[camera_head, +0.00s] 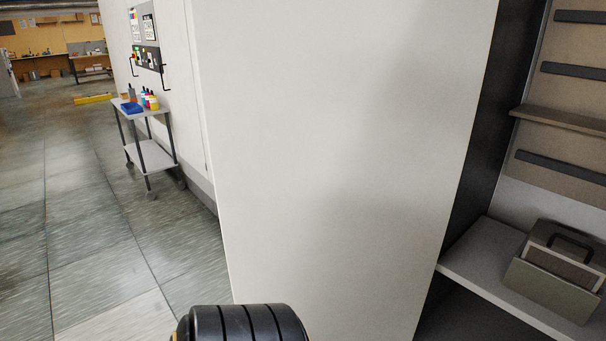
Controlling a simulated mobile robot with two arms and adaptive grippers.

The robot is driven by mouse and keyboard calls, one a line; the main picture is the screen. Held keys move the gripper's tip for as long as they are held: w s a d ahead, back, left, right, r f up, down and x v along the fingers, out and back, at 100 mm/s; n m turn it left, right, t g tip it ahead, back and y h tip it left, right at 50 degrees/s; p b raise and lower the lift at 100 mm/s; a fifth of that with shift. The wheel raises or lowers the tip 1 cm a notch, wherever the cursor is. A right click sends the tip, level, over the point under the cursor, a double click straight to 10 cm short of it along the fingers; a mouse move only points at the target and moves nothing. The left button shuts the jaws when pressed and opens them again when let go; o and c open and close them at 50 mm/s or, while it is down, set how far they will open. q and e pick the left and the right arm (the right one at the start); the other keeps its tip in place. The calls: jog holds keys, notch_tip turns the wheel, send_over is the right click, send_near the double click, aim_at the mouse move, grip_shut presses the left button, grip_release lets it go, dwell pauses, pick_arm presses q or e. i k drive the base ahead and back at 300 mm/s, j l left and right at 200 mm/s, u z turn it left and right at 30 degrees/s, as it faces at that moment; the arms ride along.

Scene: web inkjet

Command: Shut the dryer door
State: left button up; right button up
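A large plain white panel (340,150), which looks like the dryer door, fills the middle of the head view. It stands upright and swung out from the cabinet, with the dark-edged opening (490,130) showing to its right. Its lower end runs out of the picture, and no handle shows on the face I see. A black ribbed rounded part of my own arm (246,323) shows at the bottom edge, in front of the panel's lower left. Neither gripper's fingers are in view.
Inside the opening, a white ledge (490,277) bears a grey-brown box with a black handle (560,270); dark slats line the back wall. At left, a small wheeled cart (150,155) with bottles stands by the white wall. The tiled floor (80,230) at left is mostly clear.

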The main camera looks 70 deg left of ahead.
aim_at(338, 133)
jog(key=k+j+z, duration=0.1)
jog(key=j, duration=0.35)
jog(key=k+j+z, duration=0.1)
jog(key=k+j, duration=0.2)
jog(key=j, duration=0.2)
jog(key=k+j+z, duration=0.1)
jog(key=k+j, duration=0.15)
jog(key=j, duration=0.15)
jog(key=k+j+z, duration=0.1)
jog(key=j, duration=0.35)
jog(key=k+j+z, duration=0.1)
jog(key=k+j, duration=0.3)
jog(key=i+j+z, duration=0.1)
jog(key=j, duration=0.75)
jog(key=j+z, duration=0.15)
jog(key=j, duration=0.7)
jog(key=k+j+z, duration=0.25)
jog(key=i+j, duration=0.05)
jog(key=j, duration=0.05)
